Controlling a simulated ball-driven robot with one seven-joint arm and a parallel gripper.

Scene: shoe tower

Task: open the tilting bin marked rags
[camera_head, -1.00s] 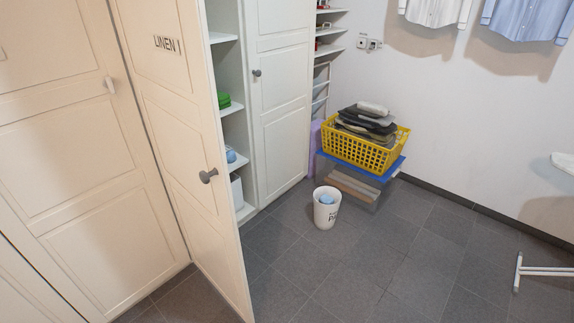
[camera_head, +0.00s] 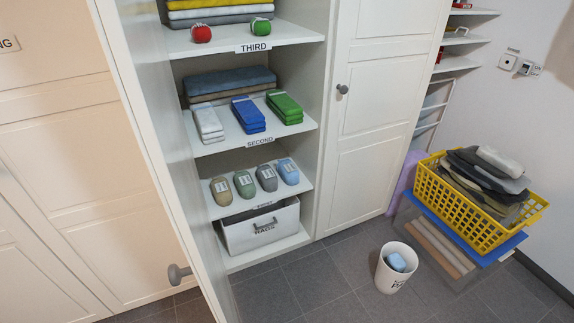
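The white bin marked RAGS (camera_head: 262,227) sits at the bottom of the open cabinet, under the lowest labelled shelf. A grey handle is on its front, above the label. The bin front looks upright or nearly so, with a dark gap along its top edge. The cabinet door (camera_head: 160,150) stands open to the left of the bin, with a grey knob (camera_head: 178,273) near its lower edge. My gripper is not in view.
A white bucket (camera_head: 394,268) stands on the floor to the right, near a yellow basket (camera_head: 478,208) on a lidded box. Grey floor in front of the cabinet is clear.

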